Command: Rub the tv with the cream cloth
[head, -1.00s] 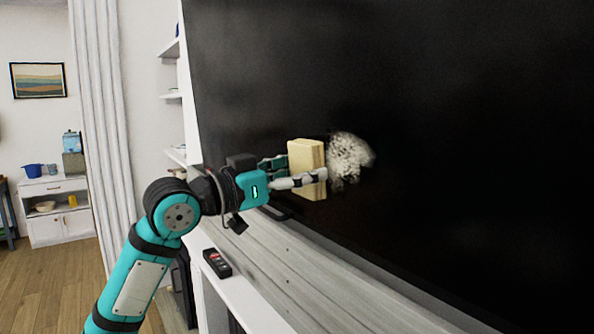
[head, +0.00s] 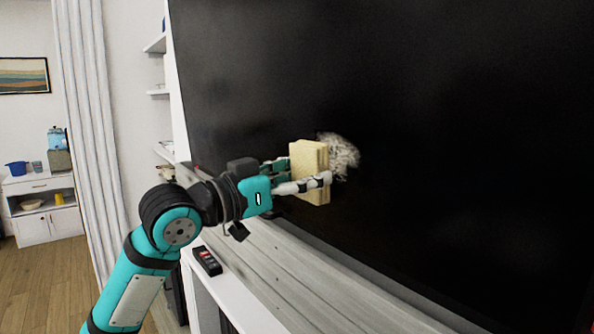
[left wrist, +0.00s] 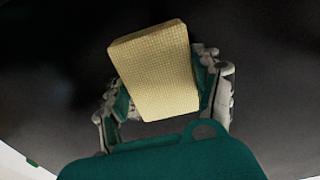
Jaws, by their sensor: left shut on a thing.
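The tv (head: 440,130) is a large black screen filling the right of the head view. A pale, smudgy mark (head: 340,152) lies on it. My left gripper (head: 300,183) is shut on the cream cloth (head: 309,165), a folded block with a waffle texture. The cloth is right by the screen, just left of the mark, and covers part of it; I cannot tell whether it touches. In the left wrist view the cloth (left wrist: 156,70) sits between both fingers, with the dark screen behind. My right gripper is not in view.
A white ledge (head: 235,300) below the tv bears a dark remote-like object (head: 207,261). Wall shelves (head: 157,92) and a curtain (head: 90,130) stand to the left. A white cabinet (head: 45,225) with a blue pot (head: 16,168) is farther back.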

